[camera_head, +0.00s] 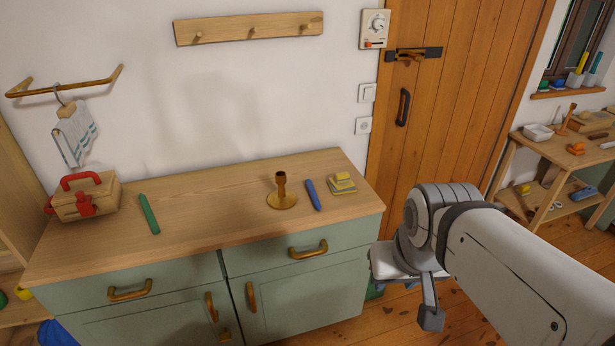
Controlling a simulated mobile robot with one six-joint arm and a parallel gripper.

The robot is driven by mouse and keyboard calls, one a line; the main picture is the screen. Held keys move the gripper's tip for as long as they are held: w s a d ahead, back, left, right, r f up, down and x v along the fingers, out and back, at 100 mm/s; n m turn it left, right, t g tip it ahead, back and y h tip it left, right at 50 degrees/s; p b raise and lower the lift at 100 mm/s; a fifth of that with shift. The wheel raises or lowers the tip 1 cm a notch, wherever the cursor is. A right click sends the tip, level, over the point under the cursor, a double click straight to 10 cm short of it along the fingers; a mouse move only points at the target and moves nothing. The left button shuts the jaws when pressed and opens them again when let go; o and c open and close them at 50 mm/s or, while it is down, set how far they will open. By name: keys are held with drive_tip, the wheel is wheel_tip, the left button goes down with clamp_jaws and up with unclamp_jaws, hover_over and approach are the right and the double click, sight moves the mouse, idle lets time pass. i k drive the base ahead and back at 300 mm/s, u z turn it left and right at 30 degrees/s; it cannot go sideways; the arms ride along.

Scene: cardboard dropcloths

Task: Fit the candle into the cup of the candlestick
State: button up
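A brass-coloured candlestick (282,198) stands upright on the wooden top of the green cabinet, with a round base and a narrow cup on top. The cup looks empty. A blue candle-like stick (312,195) lies just right of it, apart from the base. A green candle-like stick (148,213) lies farther left on the same top. I cannot tell which stick is the task's candle. My gripper (428,305) hangs in front of the cabinet's right side, away from all of these. Only part of its fingers shows, and its opening is not clear.
The cabinet top (220,205) is clear between the green stick and the candlestick. A small yellow-and-grey stack (342,184) lies right of the blue stick. A wooden box with red parts (84,198) stands at the left end. A wooden door (450,90) is behind my arm.

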sight(283, 186)
drive_tip(key=z, duration=0.05)
drive_tip(key=i, duration=1.5)
drive_tip(key=u, duration=0.1)
